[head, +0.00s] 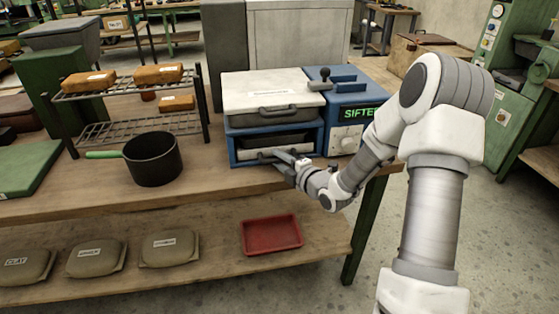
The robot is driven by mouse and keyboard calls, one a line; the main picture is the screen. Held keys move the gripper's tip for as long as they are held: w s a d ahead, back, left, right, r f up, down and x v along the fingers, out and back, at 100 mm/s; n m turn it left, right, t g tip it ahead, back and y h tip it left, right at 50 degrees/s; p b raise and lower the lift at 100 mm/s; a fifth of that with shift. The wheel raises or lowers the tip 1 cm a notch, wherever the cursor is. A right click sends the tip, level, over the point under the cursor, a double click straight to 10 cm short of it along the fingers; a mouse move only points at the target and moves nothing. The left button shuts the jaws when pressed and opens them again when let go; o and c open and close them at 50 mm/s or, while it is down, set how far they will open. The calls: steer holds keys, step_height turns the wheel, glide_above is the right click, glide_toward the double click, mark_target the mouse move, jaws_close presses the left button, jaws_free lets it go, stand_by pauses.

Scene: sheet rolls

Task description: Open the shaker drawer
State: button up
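The shaker is a blue machine with a white top and a green display reading "SIFTER" (352,112), standing on the wooden bench. Its drawer (248,155) is the lower blue-framed part at the front left, below a dark opening. The drawer looks closed or nearly so; I cannot tell exactly. My gripper (280,158) is at the drawer's front, at its handle. My gripper and wrist hide part of the drawer's right side and handle. Whether the fingers are closed on the handle is too small to tell.
A dark pot with a green handle (153,160) stands left of the machine. A black wire rack (135,130) holds several orange-brown blocks. A red tray (271,234) and labelled bags (168,248) lie on the lower shelf. Bare bench front lies below the drawer.

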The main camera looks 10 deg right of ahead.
jaws_close()
stand_by(1.4)
